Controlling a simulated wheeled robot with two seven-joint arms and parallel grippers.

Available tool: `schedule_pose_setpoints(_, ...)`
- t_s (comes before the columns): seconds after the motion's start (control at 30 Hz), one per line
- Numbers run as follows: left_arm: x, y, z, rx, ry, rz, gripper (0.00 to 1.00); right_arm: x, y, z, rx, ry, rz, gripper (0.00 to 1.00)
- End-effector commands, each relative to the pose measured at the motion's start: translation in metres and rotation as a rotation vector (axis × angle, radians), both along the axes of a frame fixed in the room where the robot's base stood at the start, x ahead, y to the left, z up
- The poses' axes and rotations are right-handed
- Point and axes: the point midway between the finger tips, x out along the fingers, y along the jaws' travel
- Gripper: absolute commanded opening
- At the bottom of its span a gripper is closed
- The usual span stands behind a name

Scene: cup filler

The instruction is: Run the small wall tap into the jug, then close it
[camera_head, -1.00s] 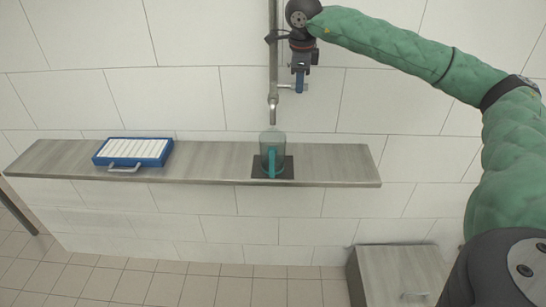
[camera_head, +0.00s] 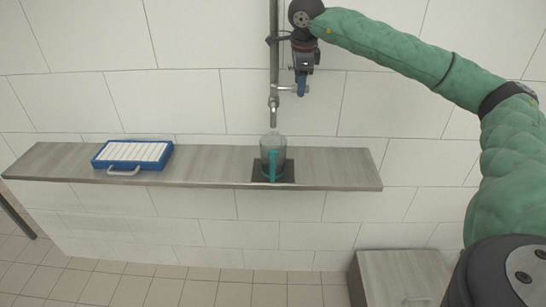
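A clear jug with a teal handle (camera_head: 273,165) stands upright on a dark mat (camera_head: 288,171) on the wall shelf. The tap's vertical pipe (camera_head: 274,70) comes down the wall, and its spout (camera_head: 273,119) ends just above the jug. The tap's blue lever (camera_head: 302,88) sits at the right of the pipe and points down. My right gripper (camera_head: 302,70) is directly above the lever, at or touching its top. Its fingers are too small and overlapped to tell whether they are open or shut. No water stream shows clearly. My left gripper is not in view.
A blue tray with white slats (camera_head: 132,154) and a handle lies on the left of the grey shelf (camera_head: 213,165). A grey cabinet (camera_head: 400,275) stands on the floor at lower right. The shelf between tray and jug is clear.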

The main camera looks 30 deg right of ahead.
Motion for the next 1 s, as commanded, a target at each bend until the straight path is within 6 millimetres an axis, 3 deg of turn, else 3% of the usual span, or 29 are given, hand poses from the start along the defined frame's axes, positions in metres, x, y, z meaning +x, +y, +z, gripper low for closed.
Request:
schedule_pose_setpoints(0.33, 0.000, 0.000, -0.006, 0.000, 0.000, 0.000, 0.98, -0.002, 0.002, 0.006, 0.001, 0.002, 0.001, 0.48)
schedule_pose_setpoints(0.7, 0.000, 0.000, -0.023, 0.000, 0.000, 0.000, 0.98, -0.010, 0.006, 0.059, 0.002, 0.000, 0.001, 0.48)
schedule_pose_setpoints(1.0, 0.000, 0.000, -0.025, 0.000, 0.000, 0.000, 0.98, -0.012, 0.007, 0.075, 0.000, 0.002, 0.001, 0.48)
